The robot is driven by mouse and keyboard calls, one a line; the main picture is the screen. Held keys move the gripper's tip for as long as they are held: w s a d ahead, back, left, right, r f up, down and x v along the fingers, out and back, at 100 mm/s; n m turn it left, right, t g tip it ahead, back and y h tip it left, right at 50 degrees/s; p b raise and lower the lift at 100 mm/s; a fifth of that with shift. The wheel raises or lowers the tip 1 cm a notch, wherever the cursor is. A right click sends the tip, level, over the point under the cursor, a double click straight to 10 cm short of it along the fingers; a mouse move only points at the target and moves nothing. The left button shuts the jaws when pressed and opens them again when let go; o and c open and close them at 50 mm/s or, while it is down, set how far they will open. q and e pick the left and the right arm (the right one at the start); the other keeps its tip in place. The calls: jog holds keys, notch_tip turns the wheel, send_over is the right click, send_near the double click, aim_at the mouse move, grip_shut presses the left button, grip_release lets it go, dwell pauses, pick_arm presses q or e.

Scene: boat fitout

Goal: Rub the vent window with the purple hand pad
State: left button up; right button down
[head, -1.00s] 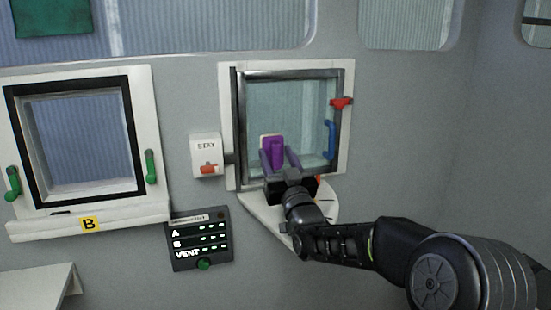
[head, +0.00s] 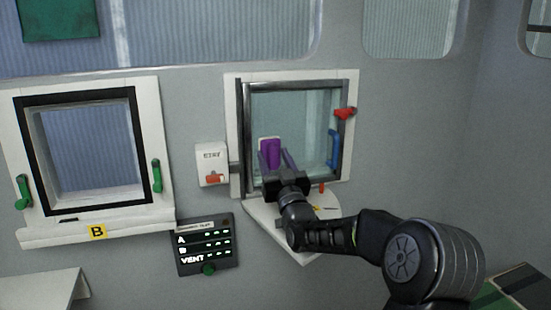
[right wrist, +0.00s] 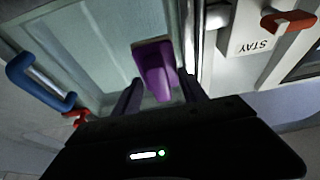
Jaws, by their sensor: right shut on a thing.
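The vent window (head: 312,120) is the right-hand one in the head view, a pale glass pane in a dark metal frame with a blue handle (head: 333,149) and a red latch (head: 345,113). The purple hand pad (head: 264,146) is in front of the lower left part of the pane. My right gripper (head: 275,164) is shut on the pad's purple grip. In the right wrist view the pad (right wrist: 153,66) stands out beyond the fingers, close to the glass; I cannot tell if its face touches. My left gripper is not in view.
A white box marked STAY (head: 211,158) with a red lever is just left of the vent frame. A white sill (head: 300,236) juts out under the window. A dark panel (head: 205,248) and window B (head: 85,150) are further left.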

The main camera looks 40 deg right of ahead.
jog(key=shift+w+d+b, duration=0.3)
jog(key=shift+w+b, duration=0.15)
jog(key=shift+w, duration=0.45)
dwell(0.6)
jog(key=shift+d, duration=0.1)
jog(key=shift+s+d+b, duration=0.25)
jog(key=shift+d+b, duration=0.15)
jog(key=shift+d, duration=0.2)
jog(key=shift+s+d+b, duration=0.3)
jog(key=shift+d+b, duration=0.05)
jog(key=shift+d, duration=0.25)
jog(key=shift+s+d+b, duration=0.25)
jog(key=shift+d+b, duration=0.15)
jog(key=shift+d, duration=0.2)
jog(key=shift+w+b, duration=0.15)
jog(key=shift+b, duration=0.4)
